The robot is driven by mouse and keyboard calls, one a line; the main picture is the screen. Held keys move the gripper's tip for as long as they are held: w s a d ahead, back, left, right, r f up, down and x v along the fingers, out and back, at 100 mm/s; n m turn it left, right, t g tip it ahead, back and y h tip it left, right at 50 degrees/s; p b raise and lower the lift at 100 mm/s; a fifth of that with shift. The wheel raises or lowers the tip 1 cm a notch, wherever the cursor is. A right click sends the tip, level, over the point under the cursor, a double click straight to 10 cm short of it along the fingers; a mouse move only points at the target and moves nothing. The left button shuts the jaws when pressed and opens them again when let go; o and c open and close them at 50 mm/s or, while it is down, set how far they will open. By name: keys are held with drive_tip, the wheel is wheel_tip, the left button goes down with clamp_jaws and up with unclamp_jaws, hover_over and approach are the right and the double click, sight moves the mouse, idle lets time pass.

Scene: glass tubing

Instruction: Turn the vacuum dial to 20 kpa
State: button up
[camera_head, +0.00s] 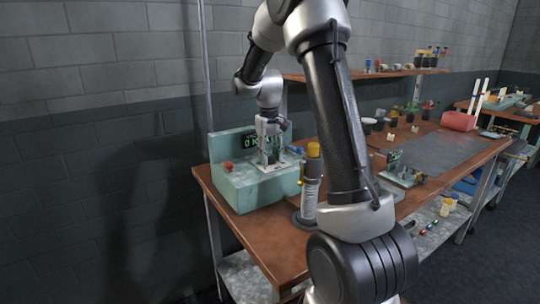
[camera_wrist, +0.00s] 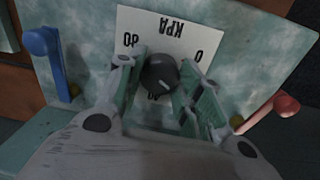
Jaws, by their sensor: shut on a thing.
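The vacuum dial is a round black knob (camera_wrist: 160,73) with a short white mark, on a white scale plate (camera_wrist: 180,22) that reads upside down in the wrist view. "KPA", a "0" at the right and what looks like "80" at the left are legible; other figures are partly hidden. My gripper (camera_wrist: 163,82) is shut on the knob, one finger on either side. In the head view my gripper (camera_head: 269,152) points down at the top of the teal vacuum unit (camera_head: 240,190), and hides the knob. A dark display (camera_head: 250,139) shows green characters, seemingly "0 K", partly covered.
A yellow-capped cylinder (camera_head: 311,180) stands close at the unit's right. Shelf and bench items lie further right.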

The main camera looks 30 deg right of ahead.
sight(269, 156)
idle(0.5)
drive_tip(key=o, duration=1)
drive_tip(key=shift+o, duration=0.2)
wheel_tip(269, 156, up, 12)
drive_tip(key=shift+a, duration=0.15)
